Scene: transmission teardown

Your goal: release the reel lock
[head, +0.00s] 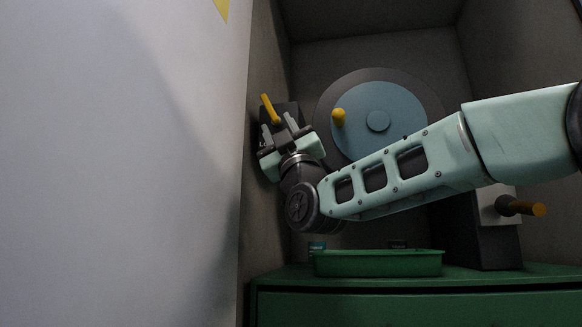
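A yellow lever (270,108), which looks like the reel lock, sticks up and to the left from a dark mount (291,109) on the left wall. The reel is a large grey disc with a blue face (378,98), a round hub and a yellow knob (339,117), on the back wall. My gripper (279,129) is at the lower end of the lever, pointing up toward the mount. Its two fingers stand apart, one on each side of the lever's base as seen here. I cannot tell whether either touches it. My arm hides the reel's lower part.
A green tray (379,264) lies on a green cabinet top (280,276) below my arm. A grey post with an orange-tipped handle (524,208) stands at the right. A large pale panel (110,170) fills the left side, close to my gripper.

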